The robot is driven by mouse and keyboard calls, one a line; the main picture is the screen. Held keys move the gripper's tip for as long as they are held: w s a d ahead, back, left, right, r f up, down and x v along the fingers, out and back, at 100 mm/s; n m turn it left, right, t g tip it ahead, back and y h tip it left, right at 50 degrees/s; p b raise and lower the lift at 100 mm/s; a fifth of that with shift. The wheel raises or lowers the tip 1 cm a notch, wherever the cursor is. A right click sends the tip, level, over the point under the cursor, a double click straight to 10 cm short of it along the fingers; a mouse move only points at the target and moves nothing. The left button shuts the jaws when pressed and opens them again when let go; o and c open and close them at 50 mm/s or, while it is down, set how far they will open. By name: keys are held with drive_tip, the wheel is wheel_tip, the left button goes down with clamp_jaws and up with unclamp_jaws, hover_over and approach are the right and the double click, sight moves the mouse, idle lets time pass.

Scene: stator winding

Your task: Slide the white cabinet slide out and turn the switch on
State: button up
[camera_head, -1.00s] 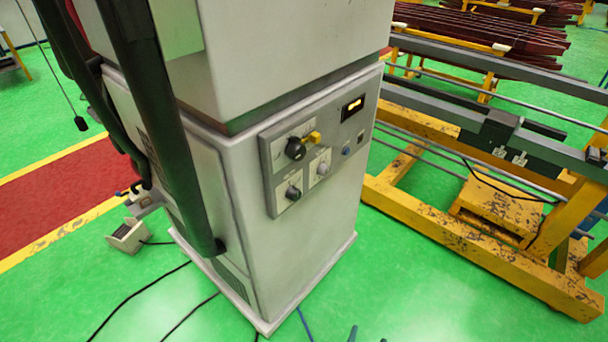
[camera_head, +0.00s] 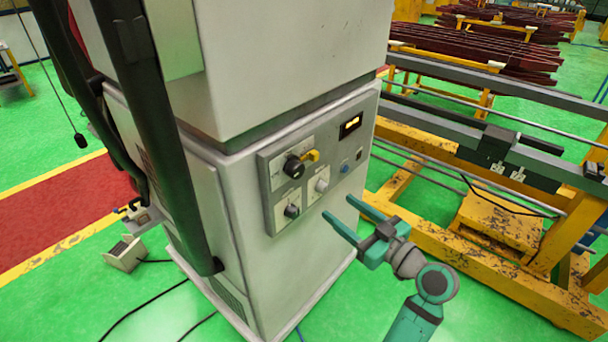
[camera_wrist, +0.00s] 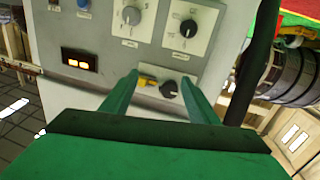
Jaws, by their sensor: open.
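The white cabinet (camera_head: 300,270) stands upright, with a white upper box (camera_head: 290,75) over its lower body. I cannot tell which part is the slide. A grey control panel (camera_head: 335,148) on its front holds a black switch with a yellow handle (camera_head: 296,166), which also shows in the wrist view (camera_wrist: 168,89). A white knob (camera_head: 322,185) and a smaller black knob (camera_head: 292,211) sit below. My green gripper (camera_head: 339,208) is open and empty, in front of the panel's lower right, apart from it. In the wrist view the switch appears between the fingers.
A lit display (camera_head: 351,125) and a blue button (camera_head: 344,167) are on the panel. A black hose or column (camera_head: 150,130) hangs before the cabinet's left side. A yellow and grey frame (camera_head: 500,240) stands close on the right. Cables lie on the green floor in front.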

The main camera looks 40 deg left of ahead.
sight(300, 172)
wheel_tip(300, 172, up, 6)
drive_tip(key=s+a+n+g, duration=0.1)
drive_tip(key=s+n+g, duration=0.1)
drive_tip(key=n+g, duration=0.15)
drive_tip(key=shift+y, duration=0.4)
drive_tip(key=a, duration=0.3)
drive_tip(key=w+a, duration=0.1)
drive_tip(key=a, duration=0.7)
drive_tip(key=shift+w+r, duration=0.15)
drive_tip(key=shift+r, duration=0.05)
drive_tip(key=shift+c, duration=0.6)
drive_tip(key=c, duration=0.9)
